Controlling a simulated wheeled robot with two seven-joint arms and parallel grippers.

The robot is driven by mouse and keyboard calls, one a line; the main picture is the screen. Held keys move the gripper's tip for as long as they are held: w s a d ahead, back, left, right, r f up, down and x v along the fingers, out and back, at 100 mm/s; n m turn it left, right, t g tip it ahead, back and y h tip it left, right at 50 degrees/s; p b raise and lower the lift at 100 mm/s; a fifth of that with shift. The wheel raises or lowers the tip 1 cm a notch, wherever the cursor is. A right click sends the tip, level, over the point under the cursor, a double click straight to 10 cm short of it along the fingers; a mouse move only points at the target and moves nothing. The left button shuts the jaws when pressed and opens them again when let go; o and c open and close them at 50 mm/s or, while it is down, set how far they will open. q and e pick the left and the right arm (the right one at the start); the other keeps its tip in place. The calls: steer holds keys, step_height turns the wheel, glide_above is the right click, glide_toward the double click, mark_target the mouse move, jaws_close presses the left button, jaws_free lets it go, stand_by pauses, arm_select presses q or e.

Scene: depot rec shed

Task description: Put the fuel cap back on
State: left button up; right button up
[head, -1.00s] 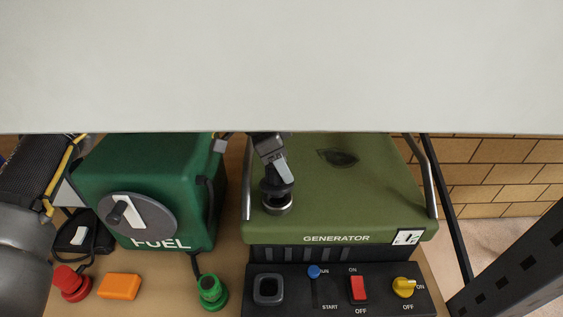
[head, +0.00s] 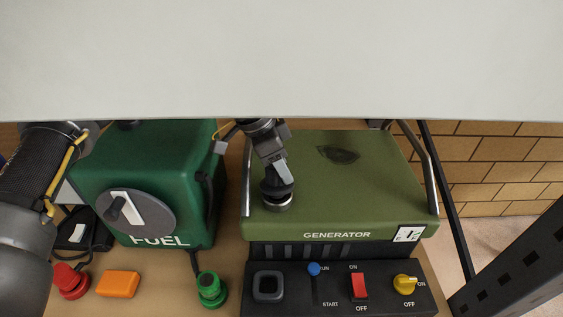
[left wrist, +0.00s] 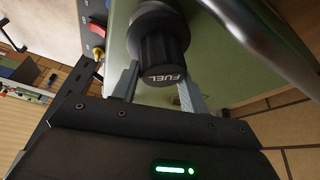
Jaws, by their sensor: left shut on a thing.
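My left gripper (head: 276,173) is shut on the black fuel cap (head: 277,189). The cap is upright on a silver filler neck (head: 277,206) at the front left of the olive generator's top (head: 350,195). In the left wrist view, the cap (left wrist: 165,58) shows the word FUEL between my two fingers (left wrist: 158,88), with the silver neck (left wrist: 154,10) right behind it. The cap and neck look in line and touching; I cannot tell whether the cap is fully seated. My right gripper is not in view.
A green fuel tank (head: 150,160) with a grey dial stands left of the generator. A control panel (head: 335,290) runs along its front. Metal handles (head: 424,170) flank the top. A large pale surface (head: 280,60) fills the upper view and hides what lies behind.

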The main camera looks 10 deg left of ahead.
arm_select(q)
steer(key=shift+s+f+b, duration=0.2)
steer(key=shift+f+b, duration=0.2)
steer(key=shift+f, duration=0.25)
steer(key=shift+s+f+b, duration=0.25)
steer(key=shift+f+b, duration=0.05)
steer(key=shift+f, duration=0.25)
jaws_close()
steer(key=o, duration=1)
jaws_free()
steer(key=o, duration=0.4)
steer(key=shift+w+a+f, duration=0.1)
steer(key=shift+w+a, duration=0.1)
steer(key=shift+w, duration=0.2)
steer(key=shift+s+d, duration=0.1)
steer(key=shift+d, duration=0.05)
steer(key=shift+r, duration=0.25)
